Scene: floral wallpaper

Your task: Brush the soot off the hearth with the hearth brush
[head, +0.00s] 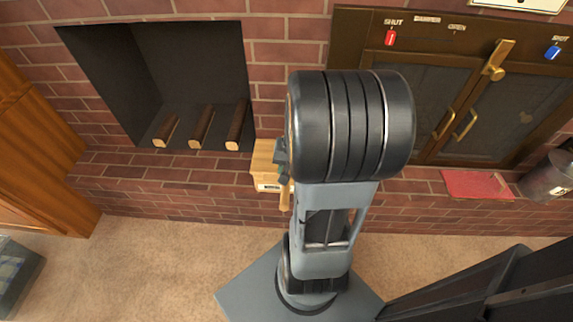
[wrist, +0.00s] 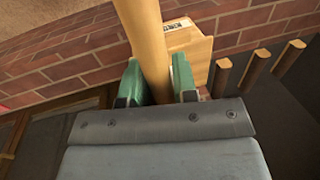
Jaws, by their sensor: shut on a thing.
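In the wrist view, my gripper (wrist: 157,85) has its two green-padded fingers closed on a round, light wooden handle (wrist: 143,28), which I take to be the hearth brush's. The brush's bristles are not visible. In the head view, my arm hides most of the gripper (head: 283,165); a short piece of the handle (head: 285,197) shows below it. A pale wooden box with a small label (head: 266,160) stands right beside the gripper, and it also shows in the wrist view (wrist: 196,50). The brick hearth (head: 150,190) runs along the wall. I cannot make out any soot.
Three logs (head: 200,127) lie in the dark open niche at left. At right are a glass-doored stove with a brass handle (head: 496,60), a red mat (head: 478,184) and a metal bucket (head: 548,178). A wooden cabinet (head: 40,140) stands far left. Carpet is open in front.

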